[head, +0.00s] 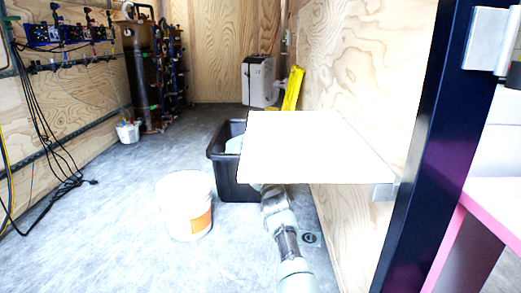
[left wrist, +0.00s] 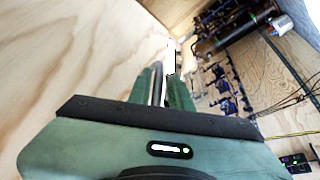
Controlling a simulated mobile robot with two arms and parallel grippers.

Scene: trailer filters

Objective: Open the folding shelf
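The folding shelf (head: 315,146) is a flat white panel on the plywood wall at the right. In the head view it stands out from the wall and looks about level. A small grey bracket (head: 384,191) shows at its near right corner. One of my pale green arms reaches up from the bottom to below the shelf, and its end is hidden there. In the left wrist view my left gripper (left wrist: 168,82) points along a plywood surface; a narrow pale strip shows between its fingers. I cannot tell whether they hold anything. My right gripper is not identifiable in view.
A black bin (head: 230,183) stands partly behind the shelf. A white bucket (head: 185,205) with an orange label is on the floor left of my arm. A dark post (head: 425,150) and pink-edged table (head: 480,210) stand at the right. The floor at left centre is clear.

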